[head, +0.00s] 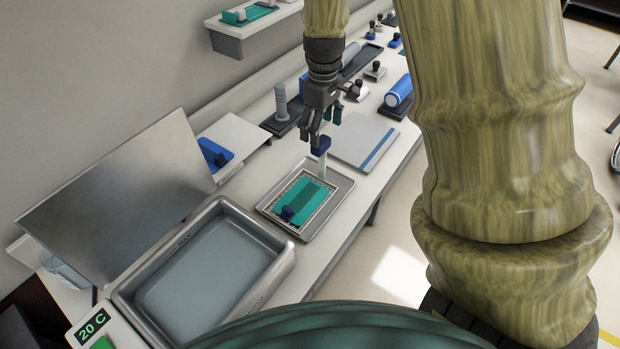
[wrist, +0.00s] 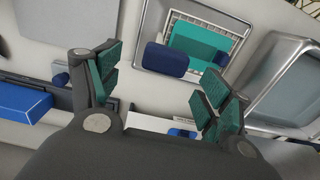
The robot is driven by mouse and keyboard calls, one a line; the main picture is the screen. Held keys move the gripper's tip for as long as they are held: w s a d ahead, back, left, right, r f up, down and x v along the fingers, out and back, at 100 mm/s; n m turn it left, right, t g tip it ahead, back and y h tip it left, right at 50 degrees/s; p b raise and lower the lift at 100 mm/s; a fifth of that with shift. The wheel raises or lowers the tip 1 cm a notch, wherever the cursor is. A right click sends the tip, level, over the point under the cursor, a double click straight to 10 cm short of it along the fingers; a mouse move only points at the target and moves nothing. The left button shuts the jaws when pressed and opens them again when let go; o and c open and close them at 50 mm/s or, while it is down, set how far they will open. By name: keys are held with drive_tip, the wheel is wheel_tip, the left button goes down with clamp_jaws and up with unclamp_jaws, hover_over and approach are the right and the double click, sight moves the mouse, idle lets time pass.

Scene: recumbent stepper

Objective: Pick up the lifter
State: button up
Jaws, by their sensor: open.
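A dark blue block on a pale upright stem (head: 321,148), which looks like the lifter's handle, stands at the far edge of a shallow metal tray (head: 333,208). In the wrist view the blue block (wrist: 165,60) shows ahead of the fingers, between them in the picture. My gripper (head: 321,118) is open and empty just above the block, pointing down. In the wrist view both fingers of my gripper (wrist: 160,78) are spread wide, apart from the block. The lower end of the stem is hard to make out.
The tray holds a teal slab (head: 309,192) in a pale frame, with a small dark blue piece (head: 288,213). A metal water bath (head: 286,262) stands at the near left. A grey flat panel (head: 362,140) lies right of the tray. A dark stand (head: 281,121) is behind.

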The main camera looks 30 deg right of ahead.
drive_tip(key=shift+s+a+f+p, duration=0.1)
drive_tip(key=shift+a+f+p, duration=0.05)
drive_tip(key=shift+f+p, duration=0.4)
drive_tip(key=shift+a+f+p, duration=0.1)
drive_tip(key=shift+f+p, duration=0.6)
drive_tip(key=shift+f, duration=1.45)
drive_tip(key=c, duration=1.5)
drive_tip(key=shift+r, duration=0.1)
